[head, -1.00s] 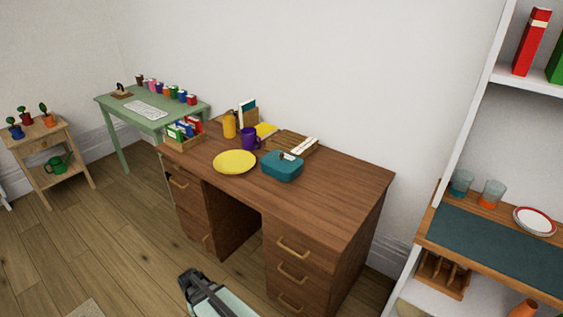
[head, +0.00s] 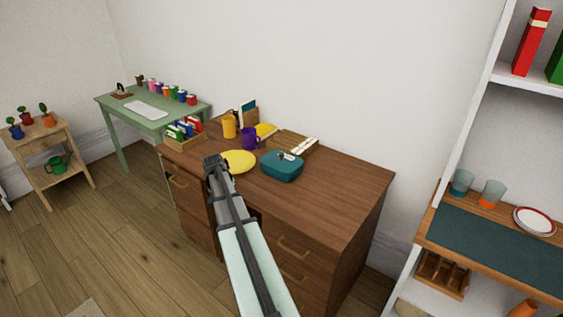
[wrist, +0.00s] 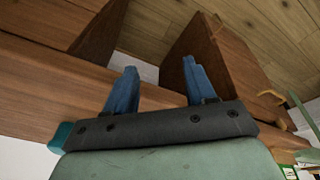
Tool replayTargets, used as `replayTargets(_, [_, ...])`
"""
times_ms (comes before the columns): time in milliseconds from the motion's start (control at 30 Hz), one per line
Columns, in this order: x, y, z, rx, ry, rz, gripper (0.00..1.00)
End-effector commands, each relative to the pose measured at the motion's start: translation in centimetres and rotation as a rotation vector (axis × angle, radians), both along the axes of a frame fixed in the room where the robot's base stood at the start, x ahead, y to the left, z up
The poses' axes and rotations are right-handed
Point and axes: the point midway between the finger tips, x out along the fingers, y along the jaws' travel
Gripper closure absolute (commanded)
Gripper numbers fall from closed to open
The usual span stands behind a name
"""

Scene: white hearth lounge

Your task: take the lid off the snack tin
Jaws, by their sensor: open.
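My gripper (head: 213,161) is open and empty. In the head view it is left of the tin and overlaps the plate's left edge. In the wrist view my blue fingers (wrist: 158,75) stand apart with the desk front behind them. A teal corner, which looks like the tin (wrist: 61,136), shows at the lower left there, partly hidden by my gripper body.
A yellow plate (head: 240,160) lies beside the tin. A purple mug (head: 250,140), an orange mug (head: 229,126) and a wooden tray (head: 295,143) stand behind. A box of coloured packs (head: 186,134) is at the left. The desk's right part is clear.

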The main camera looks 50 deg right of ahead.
Motion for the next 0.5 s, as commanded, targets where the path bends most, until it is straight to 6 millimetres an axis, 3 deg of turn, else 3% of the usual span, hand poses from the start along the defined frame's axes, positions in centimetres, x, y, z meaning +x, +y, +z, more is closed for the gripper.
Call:
replayTargets(33, [0.4,-2.5,2.0,-0.017,-0.021,-0.037,0.45])
replayTargets(167, [0.1,-8.2,7.0,-0.057,-0.066,-0.136,0.45])
replayTargets(300, [-1.5,-15.0,12.4,-0.102,-0.109,-0.260,0.45])
replayTargets(500, [-4.4,-21.8,17.8,-0.147,-0.149,-0.395,0.45])
